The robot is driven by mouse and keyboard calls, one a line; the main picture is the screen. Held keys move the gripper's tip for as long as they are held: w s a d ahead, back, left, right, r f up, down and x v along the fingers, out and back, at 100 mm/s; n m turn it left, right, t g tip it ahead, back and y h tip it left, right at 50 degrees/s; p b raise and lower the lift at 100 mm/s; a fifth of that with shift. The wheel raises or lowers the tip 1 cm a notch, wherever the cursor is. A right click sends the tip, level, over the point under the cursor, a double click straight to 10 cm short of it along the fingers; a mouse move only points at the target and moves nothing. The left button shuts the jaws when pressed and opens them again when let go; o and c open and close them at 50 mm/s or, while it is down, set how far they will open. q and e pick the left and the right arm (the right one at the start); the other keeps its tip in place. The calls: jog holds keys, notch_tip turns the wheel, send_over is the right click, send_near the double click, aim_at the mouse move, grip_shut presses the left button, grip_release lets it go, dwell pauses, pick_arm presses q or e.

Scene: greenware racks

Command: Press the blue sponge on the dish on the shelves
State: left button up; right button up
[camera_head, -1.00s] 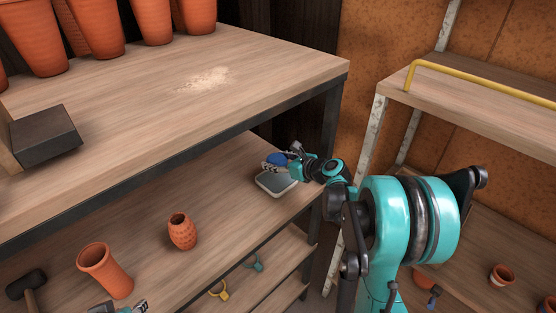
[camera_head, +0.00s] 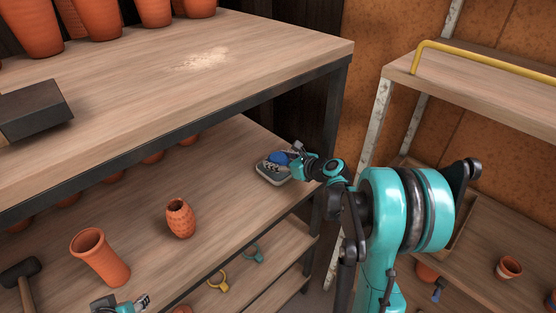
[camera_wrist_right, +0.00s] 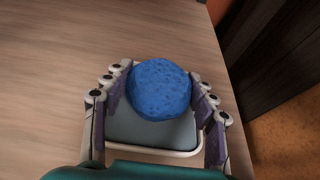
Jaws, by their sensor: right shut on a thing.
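The round blue sponge (camera_head: 280,159) is between the fingers of my right gripper (camera_head: 279,163), which is shut on it. In the right wrist view the sponge (camera_wrist_right: 159,89) sits between both fingers. The grey dish with a pale rim (camera_head: 268,177) lies on the middle shelf near its right end. The sponge is over the dish (camera_wrist_right: 150,133) and hides part of it; I cannot tell whether they touch. My left gripper (camera_head: 132,304) shows only partly at the bottom edge, and its opening is unclear.
The upper shelf board (camera_head: 250,65) overhangs the middle shelf. A dimpled orange vase (camera_head: 180,218), an orange cylinder pot (camera_head: 102,258) and a mallet (camera_head: 20,277) are on the left of the middle shelf. A post (camera_head: 333,130) stands right of the dish.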

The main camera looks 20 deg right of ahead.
aim_at(278, 157)
pick_arm(q)
jog(key=shift+f+b, duration=0.6)
jog(key=shift+b, duration=0.05)
pick_arm(e)
jog(key=shift+f, duration=0.55)
dwell(1.1)
pick_arm(q)
jog(key=shift+r, duration=0.1)
pick_arm(e)
jog(key=shift+r, duration=0.1)
pick_arm(q)
jog(key=shift+r+p, duration=2.4)
jog(key=shift+p, duration=0.1)
pick_arm(e)
jog(key=shift+r, duration=3.45)
pick_arm(q)
jog(key=shift+f, duration=0.1)
pick_arm(e)
jog(key=shift+s+f, duration=0.1)
